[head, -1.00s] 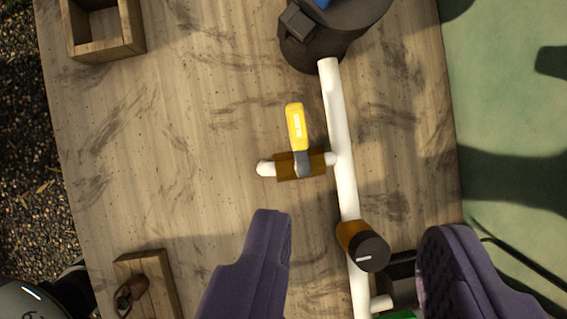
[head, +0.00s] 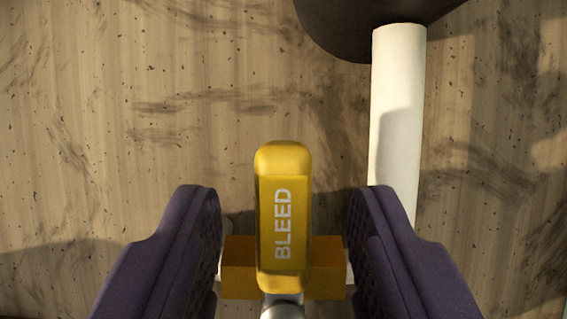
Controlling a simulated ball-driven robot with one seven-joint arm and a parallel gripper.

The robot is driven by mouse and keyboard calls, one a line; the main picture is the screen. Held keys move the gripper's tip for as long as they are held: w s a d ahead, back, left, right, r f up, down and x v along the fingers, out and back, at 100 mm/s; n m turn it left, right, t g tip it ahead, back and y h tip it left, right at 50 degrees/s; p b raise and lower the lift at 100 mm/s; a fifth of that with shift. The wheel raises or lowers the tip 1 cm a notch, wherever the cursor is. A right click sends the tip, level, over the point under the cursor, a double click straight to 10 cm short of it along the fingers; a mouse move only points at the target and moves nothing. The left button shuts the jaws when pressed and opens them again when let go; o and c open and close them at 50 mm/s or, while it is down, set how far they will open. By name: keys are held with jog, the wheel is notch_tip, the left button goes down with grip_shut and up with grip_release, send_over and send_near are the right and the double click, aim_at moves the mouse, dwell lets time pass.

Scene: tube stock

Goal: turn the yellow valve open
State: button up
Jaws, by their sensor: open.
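The yellow valve handle (head: 284,215), marked BLEED, points up the picture from its orange-brown valve body (head: 240,268). The body sits on a short white side pipe, of which only small bits show beside it. The handle lies across the line of that side pipe. My gripper (head: 284,205) is open, with one purple finger on each side of the handle. There is a clear gap between each finger and the handle, and neither seems to touch it. The fingers hide part of the pipe ends.
A white main pipe (head: 398,110) runs down the right, partly behind my right finger. It meets a dark round body (head: 350,22) at the top. The wooden board (head: 120,100) is bare to the left.

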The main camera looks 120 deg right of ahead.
jog(key=shift+a+f, duration=0.1)
jog(key=shift+f, duration=0.1)
grip_shut()
dwell(0.3)
jog(key=shift+s+d+r+n+g+h+p, duration=0.15)
jog(key=shift+s+n+g+p, duration=0.75)
jog(key=shift+n, duration=2.1)
jog(key=shift+s+d+f+n+g+h+p, duration=0.2)
jog(key=shift+s+n+g+p, duration=0.65)
jog(key=shift+n, duration=2.15)
jog(key=shift+s+d+r+n+g+h+p, duration=0.2)
jog(key=shift+s+n+g+p, duration=0.6)
jog(key=shift+n, duration=2.2)
jog(key=shift+g, duration=0.45)
